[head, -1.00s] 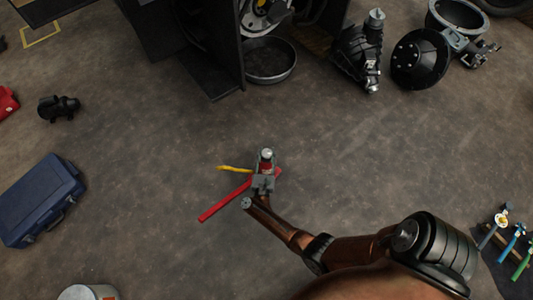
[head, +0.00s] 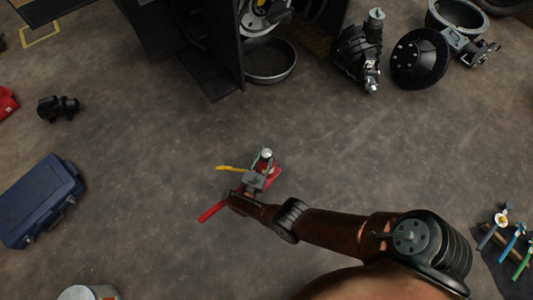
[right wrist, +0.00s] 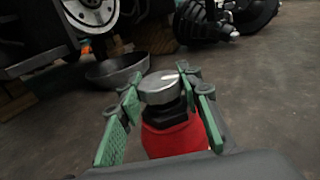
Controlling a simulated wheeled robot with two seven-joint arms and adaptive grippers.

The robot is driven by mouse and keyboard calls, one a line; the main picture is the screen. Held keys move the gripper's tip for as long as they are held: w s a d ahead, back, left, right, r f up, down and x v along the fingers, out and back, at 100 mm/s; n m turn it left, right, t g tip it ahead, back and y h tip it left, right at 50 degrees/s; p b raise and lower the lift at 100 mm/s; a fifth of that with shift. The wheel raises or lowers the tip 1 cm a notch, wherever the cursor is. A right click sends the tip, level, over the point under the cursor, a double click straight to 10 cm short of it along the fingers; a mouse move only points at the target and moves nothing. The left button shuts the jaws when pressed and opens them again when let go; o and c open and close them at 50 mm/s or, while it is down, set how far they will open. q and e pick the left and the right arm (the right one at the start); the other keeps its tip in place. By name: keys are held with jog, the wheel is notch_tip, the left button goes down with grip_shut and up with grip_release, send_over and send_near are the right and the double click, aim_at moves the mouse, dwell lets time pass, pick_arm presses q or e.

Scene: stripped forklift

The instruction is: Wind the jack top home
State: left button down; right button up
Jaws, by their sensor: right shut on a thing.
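The red jack (head: 272,174) stands on the floor in the middle of the head view, with a silver round top (head: 267,153). In the right wrist view the silver top (right wrist: 162,87) sits on a dark threaded neck above the red body (right wrist: 172,140). My right gripper (head: 263,162) is at the jack's upper end. Its green-padded fingers (right wrist: 160,100) are on both sides of the top and neck, shut on the jack top. A red bar (head: 213,211) lies low beside the jack, partly hidden by my right arm. My left gripper is out of view.
A yellow lever (head: 232,169) sticks out left of the jack. The forklift (head: 205,45) stands behind with a grey basin (head: 270,62). A blue case (head: 40,200) lies left, and coloured tools (head: 505,240) lie right.

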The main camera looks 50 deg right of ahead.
jog(key=shift+w+a+r, duration=0.1)
jog(key=shift+w+r, duration=0.05)
jog(key=shift+r, duration=0.15)
jog(key=o, duration=0.9)
jog(key=shift+r, duration=0.1)
jog(key=shift+c, duration=0.2)
jog(key=o, duration=0.3)
jog(key=shift+s+f, duration=0.2)
jog(key=v, duration=1.1)
jog(key=shift+a, duration=0.4)
jog(key=shift+s, duration=0.1)
jog(key=shift+c, duration=0.5)
